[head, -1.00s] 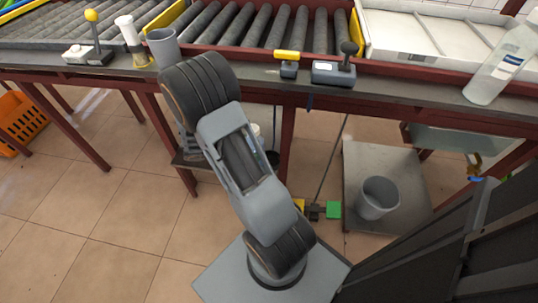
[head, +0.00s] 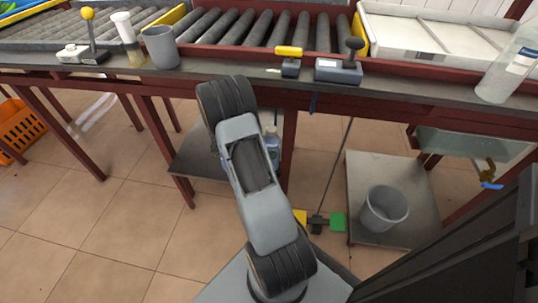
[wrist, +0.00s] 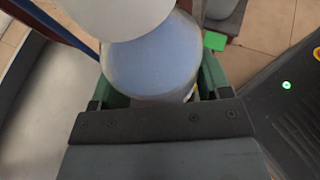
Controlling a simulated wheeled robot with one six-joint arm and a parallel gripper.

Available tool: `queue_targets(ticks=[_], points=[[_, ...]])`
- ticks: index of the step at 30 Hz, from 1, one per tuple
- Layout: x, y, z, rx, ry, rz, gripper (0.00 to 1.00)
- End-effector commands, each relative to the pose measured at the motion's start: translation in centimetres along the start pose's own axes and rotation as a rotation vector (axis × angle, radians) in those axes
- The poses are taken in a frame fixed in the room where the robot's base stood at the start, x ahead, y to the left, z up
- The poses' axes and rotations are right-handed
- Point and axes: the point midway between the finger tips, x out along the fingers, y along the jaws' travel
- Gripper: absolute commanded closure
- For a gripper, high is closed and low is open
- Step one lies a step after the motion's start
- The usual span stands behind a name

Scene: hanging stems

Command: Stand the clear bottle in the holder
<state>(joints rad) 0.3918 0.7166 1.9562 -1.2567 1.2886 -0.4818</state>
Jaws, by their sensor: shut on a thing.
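My gripper (wrist: 150,95) is shut, its green fingers on either side of a pale, bluish rounded body, which I take for the clear bottle (wrist: 150,65). A white rounded shape overlaps it at the top of the wrist view. In the head view my arm hides the gripper; part of a bottle (head: 272,147) with a bluish body shows upright just right of the arm, below the bench edge. A grey open cup (head: 160,47), possibly the holder, stands on the bench at the left.
Another translucent bottle (head: 507,65) stands on the bench at the far right. Levers and a control box (head: 338,71) sit along the bench edge. A grey bucket (head: 384,208) stands on a low platform (head: 400,170). An orange crate (head: 18,130) is at far left.

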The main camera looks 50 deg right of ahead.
Motion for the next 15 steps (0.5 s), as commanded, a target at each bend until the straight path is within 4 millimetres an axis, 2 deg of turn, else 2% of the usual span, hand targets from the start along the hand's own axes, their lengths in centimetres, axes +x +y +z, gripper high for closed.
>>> queue_targets(ticks=[9, 15], points=[[1.8, 0.4, -3.2, 0.001, -0.002, -0.001, 0.85], [1.8, 0.4, -3.2, 0.003, -0.002, 0.0, 0.85]])
